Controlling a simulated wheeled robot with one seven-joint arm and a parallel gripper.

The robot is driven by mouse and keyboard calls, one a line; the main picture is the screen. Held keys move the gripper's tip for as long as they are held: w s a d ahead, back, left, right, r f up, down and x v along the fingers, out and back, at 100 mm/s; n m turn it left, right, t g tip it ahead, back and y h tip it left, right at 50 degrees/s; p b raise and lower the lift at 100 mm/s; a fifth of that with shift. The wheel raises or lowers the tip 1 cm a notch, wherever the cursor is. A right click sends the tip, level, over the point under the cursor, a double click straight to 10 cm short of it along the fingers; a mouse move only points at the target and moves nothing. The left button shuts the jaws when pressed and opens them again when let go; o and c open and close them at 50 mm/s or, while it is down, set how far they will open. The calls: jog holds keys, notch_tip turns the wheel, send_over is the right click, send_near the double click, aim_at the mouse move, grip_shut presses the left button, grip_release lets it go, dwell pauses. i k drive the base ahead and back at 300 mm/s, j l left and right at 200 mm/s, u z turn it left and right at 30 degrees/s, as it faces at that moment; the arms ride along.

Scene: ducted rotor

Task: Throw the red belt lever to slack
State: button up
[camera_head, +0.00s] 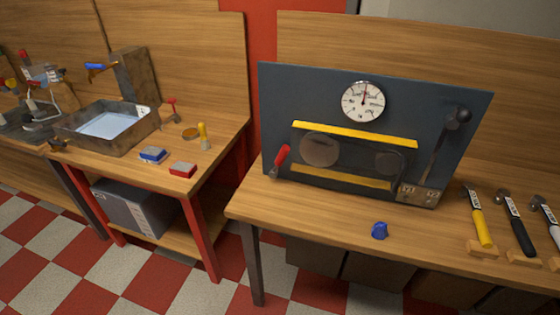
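The red belt lever (281,157) is at the lower left of a dark blue-grey panel (282,92) standing on the right workbench. Its red handle tilts up and to the right. The panel carries two grey pulleys, a larger one (319,150) on the left and a smaller one (387,163) on the right, with a dark belt around them. Yellow bars run above (355,135) and below (340,180) the pulleys. My gripper is not in view.
A round dial (363,101) and a black-knobbed lever (446,142) are also on the panel. A blue knob-like object (379,230) lies in front. The bench front left of the blue object is clear.

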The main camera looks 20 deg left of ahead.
aim_at(285, 150)
jog(key=i+l+u, duration=0.2)
jog(key=i, duration=0.3)
jog(key=j+u, duration=0.1)
jog(key=u, duration=1.45)
